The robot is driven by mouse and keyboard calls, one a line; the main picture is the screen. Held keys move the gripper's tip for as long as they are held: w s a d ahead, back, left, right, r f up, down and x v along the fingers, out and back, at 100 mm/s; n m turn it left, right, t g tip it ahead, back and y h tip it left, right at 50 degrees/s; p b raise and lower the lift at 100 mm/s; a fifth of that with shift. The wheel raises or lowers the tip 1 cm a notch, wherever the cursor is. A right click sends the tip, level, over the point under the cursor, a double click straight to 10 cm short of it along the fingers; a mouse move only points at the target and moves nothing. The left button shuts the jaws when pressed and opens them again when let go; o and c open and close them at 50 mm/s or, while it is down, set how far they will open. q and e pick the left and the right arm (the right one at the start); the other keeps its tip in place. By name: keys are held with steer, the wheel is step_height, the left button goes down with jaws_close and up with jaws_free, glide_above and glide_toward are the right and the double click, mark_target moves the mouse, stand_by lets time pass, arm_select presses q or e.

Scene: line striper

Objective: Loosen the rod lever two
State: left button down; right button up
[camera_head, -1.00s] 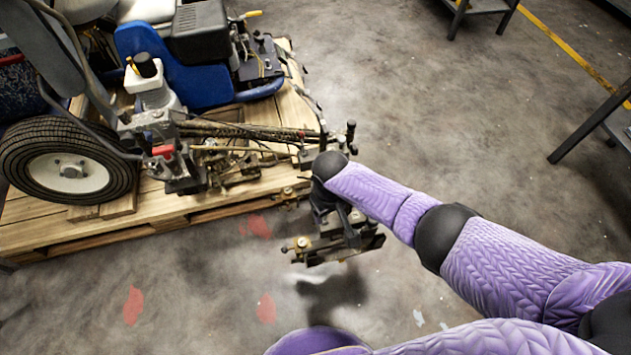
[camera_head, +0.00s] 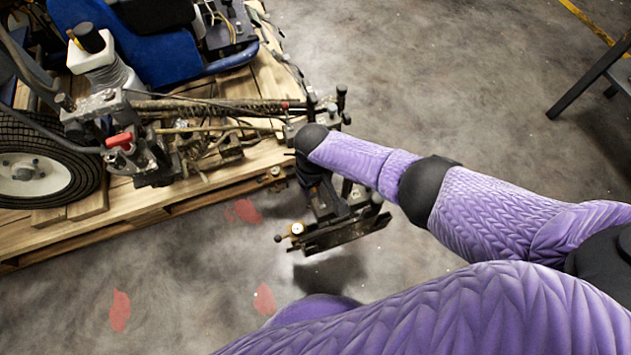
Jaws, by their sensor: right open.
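The line striper (camera_head: 165,42) stands on a wooden pallet (camera_head: 130,205) at the left. Its rods run right to a dark clamp with black-knobbed levers (camera_head: 341,96) beside my right wrist. I cannot tell which of these is rod lever two. My right gripper (camera_head: 326,205) points down at this bracket and is open. Its fingertips blend into the dark parts, so contact cannot be told. My left gripper is out of view.
A red handle (camera_head: 120,141) and a wheel (camera_head: 38,172) are at the striper's near side. A dark metal stand (camera_head: 590,78) is at the right edge. The concrete floor (camera_head: 440,60) between the striper and the stand is clear. Red marks lie on the near floor.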

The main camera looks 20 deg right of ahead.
steer(key=shift+r, duration=0.1)
jaws_close()
stand_by(0.9)
stand_by(0.4)
